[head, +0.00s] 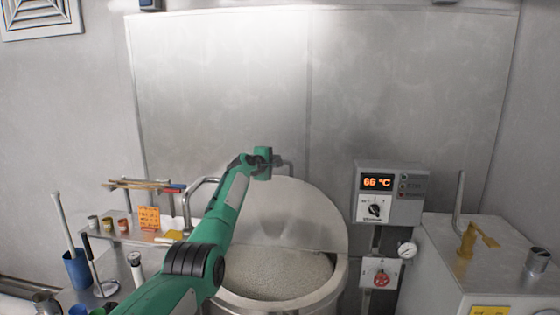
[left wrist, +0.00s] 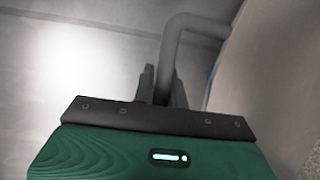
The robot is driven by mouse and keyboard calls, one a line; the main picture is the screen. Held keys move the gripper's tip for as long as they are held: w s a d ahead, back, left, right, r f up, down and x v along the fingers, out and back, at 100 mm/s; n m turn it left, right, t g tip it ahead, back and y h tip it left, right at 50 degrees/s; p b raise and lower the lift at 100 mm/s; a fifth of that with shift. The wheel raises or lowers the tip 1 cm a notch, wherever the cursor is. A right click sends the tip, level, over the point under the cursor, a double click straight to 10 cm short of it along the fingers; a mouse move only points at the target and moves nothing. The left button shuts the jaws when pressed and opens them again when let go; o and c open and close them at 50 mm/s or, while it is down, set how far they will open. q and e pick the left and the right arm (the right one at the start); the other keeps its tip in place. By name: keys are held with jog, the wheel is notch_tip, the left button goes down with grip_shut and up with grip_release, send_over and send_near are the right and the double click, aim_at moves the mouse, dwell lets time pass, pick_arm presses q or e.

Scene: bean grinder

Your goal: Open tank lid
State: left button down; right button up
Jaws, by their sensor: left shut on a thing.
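The tank (head: 340,288) stands at the lower middle of the head view, with pale grainy contents showing inside its rim. Its lid (head: 300,215) is raised and tilted up at the back of the tank. My left gripper (head: 276,160) is at the top edge of the lid, at the lid's handle (head: 286,165). In the left wrist view the two fingers (left wrist: 162,88) are closed around the grey bent handle bar (left wrist: 172,50). My left arm hides the left part of the tank and some of the lid. My right gripper is not in view.
A control box (head: 388,192) reading 66 °C is on the right, with a gauge (head: 407,250) and a red knob (head: 381,279) below. A metal cabinet (head: 500,255) stands at far right.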

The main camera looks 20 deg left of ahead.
pick_arm(q)
jog(key=shift+w+f+g, duration=0.3)
jog(key=shift+w+f, duration=0.1)
jog(key=shift+f, duration=0.45)
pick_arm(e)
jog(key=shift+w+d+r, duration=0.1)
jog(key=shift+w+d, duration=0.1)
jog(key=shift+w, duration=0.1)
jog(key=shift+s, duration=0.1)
pick_arm(q)
jog(key=c, duration=1.7)
grip_release()
jog(key=shift+w+f, duration=0.15)
jog(key=shift+w, duration=0.05)
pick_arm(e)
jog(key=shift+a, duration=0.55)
pick_arm(q)
jog(key=shift+a, duration=0.1)
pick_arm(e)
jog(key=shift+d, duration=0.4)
